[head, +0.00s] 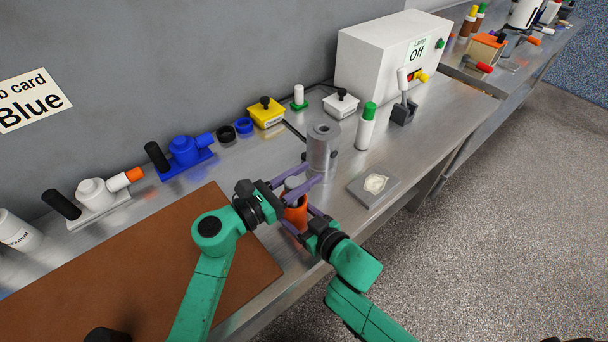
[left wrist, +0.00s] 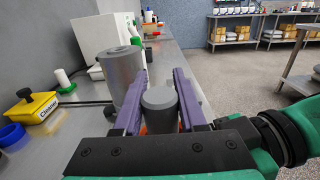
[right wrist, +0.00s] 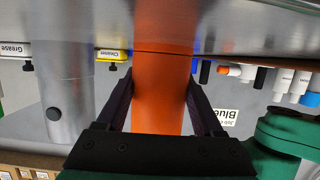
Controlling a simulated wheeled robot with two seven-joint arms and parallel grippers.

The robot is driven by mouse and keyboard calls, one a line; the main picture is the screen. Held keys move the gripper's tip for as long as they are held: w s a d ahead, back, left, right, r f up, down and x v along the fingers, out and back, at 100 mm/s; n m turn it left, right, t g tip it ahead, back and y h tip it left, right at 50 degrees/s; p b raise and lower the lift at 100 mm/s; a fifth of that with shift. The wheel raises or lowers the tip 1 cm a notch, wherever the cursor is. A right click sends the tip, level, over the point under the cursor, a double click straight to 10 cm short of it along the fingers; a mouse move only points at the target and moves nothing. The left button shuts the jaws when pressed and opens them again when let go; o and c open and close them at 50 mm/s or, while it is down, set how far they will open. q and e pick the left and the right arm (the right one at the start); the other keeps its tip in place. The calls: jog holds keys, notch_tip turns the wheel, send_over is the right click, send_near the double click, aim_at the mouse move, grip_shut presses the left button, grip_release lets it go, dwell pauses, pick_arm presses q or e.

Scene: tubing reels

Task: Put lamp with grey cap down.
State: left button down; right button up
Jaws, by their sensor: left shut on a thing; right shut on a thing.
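The lamp has an orange body (head: 295,216) and a grey cap (head: 293,183). It stands upright at the front of the steel bench, beside a tall grey cylinder with a hole in its top (head: 323,150). My left gripper (head: 310,175) is shut on the grey cap, which shows between its purple fingers in the left wrist view (left wrist: 160,103). My right gripper (head: 297,213), lower down, is shut on the orange body, which fills the middle of the right wrist view (right wrist: 163,85). I cannot tell whether the lamp's base touches the bench.
A grey plate with a pale lump (head: 374,185) lies to the right. A brown mat (head: 130,270) covers the bench at left. A green-capped white bottle (head: 366,127), a yellow Cleaner box (head: 266,112) and a white lamp box (head: 385,55) stand behind. The bench's front edge is close.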

pick_arm(q)
jog(key=shift+c, duration=2.4)
grip_release()
jog(key=shift+s+a, duration=0.1)
jog(key=shift+a, duration=0.05)
jog(key=v, duration=1.1)
jog(key=shift+s+a, duration=0.15)
jog(key=shift+a, duration=0.1)
pick_arm(e)
jog(key=o, duration=1.4)
jog(key=shift+s, duration=0.1)
